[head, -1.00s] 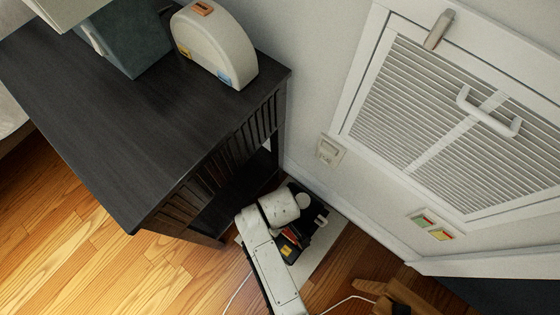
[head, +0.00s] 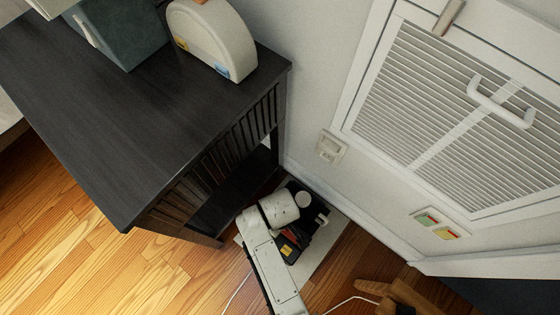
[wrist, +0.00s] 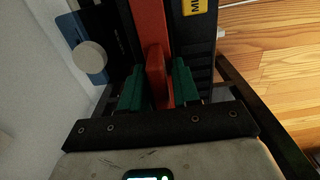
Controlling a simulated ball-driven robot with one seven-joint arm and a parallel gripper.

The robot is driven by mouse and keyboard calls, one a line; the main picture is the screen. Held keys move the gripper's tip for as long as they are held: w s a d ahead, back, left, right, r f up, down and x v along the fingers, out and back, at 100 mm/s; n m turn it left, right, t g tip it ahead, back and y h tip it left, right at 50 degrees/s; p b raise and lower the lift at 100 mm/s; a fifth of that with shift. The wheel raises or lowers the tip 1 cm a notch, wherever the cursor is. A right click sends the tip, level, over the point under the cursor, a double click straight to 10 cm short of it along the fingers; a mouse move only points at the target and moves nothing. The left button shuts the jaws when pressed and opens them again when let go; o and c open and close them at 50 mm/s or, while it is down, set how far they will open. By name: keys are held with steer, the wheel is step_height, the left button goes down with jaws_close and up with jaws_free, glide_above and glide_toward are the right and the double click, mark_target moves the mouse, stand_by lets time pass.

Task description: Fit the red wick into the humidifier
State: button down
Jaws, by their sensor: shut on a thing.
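The red wick (wrist: 157,70) is a long red piece in the middle of the wrist view. The green fingertips of my gripper (wrist: 158,88) are shut on it from both sides. A black unit, seemingly the humidifier (wrist: 115,35), lies around and behind the wick, with a yellow label and a round pale knob (wrist: 91,57). In the head view the black unit (head: 316,214) stands low by the wall, and a bit of red (head: 291,235) shows beside my arm. My arm hides much of it. I cannot tell how deep the wick sits.
A dark slatted table (head: 130,110) stands close on the left, with a teal box (head: 122,35) and a cream rounded device (head: 225,45) on top. A white louvred hatch (head: 440,90) and a wall socket (head: 331,147) are at right. A brown wooden object (head: 405,297) lies at lower right.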

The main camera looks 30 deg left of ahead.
steer(key=shift+f+b, duration=0.6)
steer(key=shift+f, duration=0.5)
steer(key=shift+s+d+f, duration=0.1)
steer(key=shift+d+f, duration=0.05)
steer(key=shift+f, duration=0.2)
steer(key=c, duration=0.9)
jaws_free()
steer(key=shift+o, duration=0.7)
steer(key=shift+r, duration=0.25)
step_height(320, 180, up, 11)
steer(key=p, duration=0.5)
steer(key=shift+r, duration=0.15)
